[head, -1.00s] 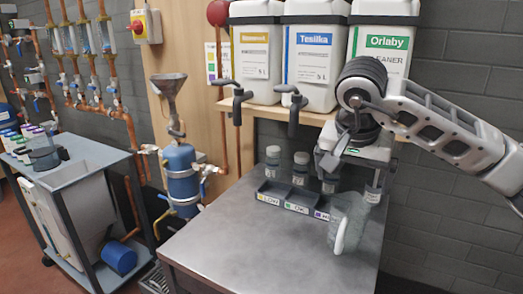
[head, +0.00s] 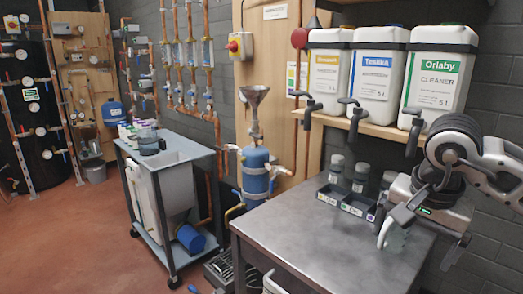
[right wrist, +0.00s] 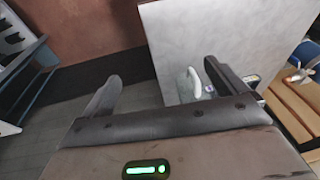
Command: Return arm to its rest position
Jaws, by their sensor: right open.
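My right gripper (head: 421,244) is at the right of the head view, over the right part of the grey metal table (head: 300,245), with its fingers spread apart and nothing between them. In the right wrist view the two fingers of the gripper (right wrist: 160,78) also stand wide apart. A clear vessel with a pale curved handle (head: 384,232) is at the table's right side, partly hidden by the gripper. It shows beside the right finger in the wrist view (right wrist: 193,83). My left gripper is not in view.
A dark rack (head: 345,200) with several small bottles stands on the table, left of the gripper. A shelf (head: 375,127) above it holds three white canisters with taps. A blue-grey trolley (head: 180,150) stands left. The red floor (head: 85,235) is open.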

